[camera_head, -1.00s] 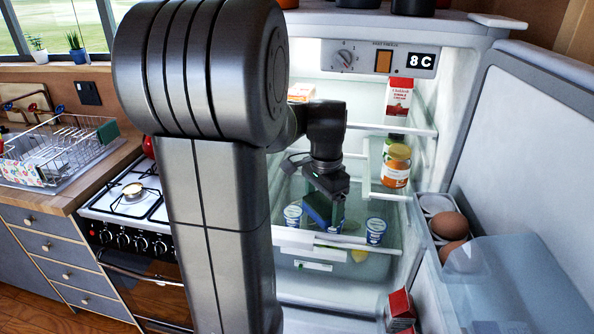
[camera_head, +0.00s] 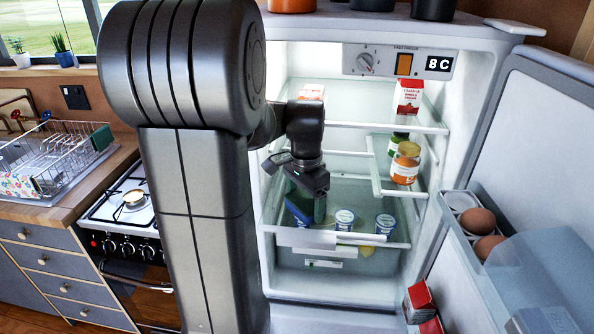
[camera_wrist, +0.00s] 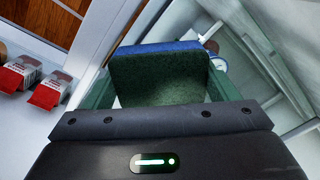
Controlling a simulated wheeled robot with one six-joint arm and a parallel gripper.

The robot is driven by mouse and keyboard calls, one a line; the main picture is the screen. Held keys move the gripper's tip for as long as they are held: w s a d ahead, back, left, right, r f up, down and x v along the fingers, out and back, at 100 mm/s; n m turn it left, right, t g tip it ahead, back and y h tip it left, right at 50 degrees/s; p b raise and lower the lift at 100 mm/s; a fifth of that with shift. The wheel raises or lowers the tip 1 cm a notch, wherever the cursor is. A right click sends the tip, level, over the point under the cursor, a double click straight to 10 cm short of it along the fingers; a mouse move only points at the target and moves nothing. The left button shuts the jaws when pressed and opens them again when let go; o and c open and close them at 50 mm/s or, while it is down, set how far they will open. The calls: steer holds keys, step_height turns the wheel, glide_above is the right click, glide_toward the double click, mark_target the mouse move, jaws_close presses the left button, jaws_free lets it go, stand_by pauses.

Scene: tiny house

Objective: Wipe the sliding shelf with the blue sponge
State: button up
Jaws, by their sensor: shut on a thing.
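The blue sponge (camera_head: 300,208) is held in my gripper (camera_head: 306,200) inside the open fridge. In the wrist view the sponge (camera_wrist: 160,77) shows a dark green face and a blue edge, between the green fingers of my gripper (camera_wrist: 160,95). My gripper is shut on it. The sliding shelf (camera_head: 345,237) is the lower glass shelf with a white front edge. The sponge is over its left part, beside two yoghurt cups. I cannot tell whether the sponge touches the glass.
Yoghurt cups (camera_head: 385,224) stand on the lower shelf, right of the sponge. A jar (camera_head: 405,165) and a carton (camera_head: 408,97) sit higher up. The open door (camera_head: 535,150) holds eggs (camera_head: 478,221) and red cartons (camera_head: 420,296) at the right.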

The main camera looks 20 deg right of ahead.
steer(key=r, duration=0.1)
steer(key=r+p, duration=0.2)
steer(key=shift+s+d+r, duration=0.15)
steer(key=shift+d+r, duration=0.15)
steer(key=shift+r, duration=0.1)
steer(key=shift+a+r+p, duration=0.1)
steer(key=shift+r+p, duration=0.45)
steer(key=shift+r, duration=0.2)
steer(key=shift+r+p, duration=1.1)
steer(key=shift+r, duration=0.2)
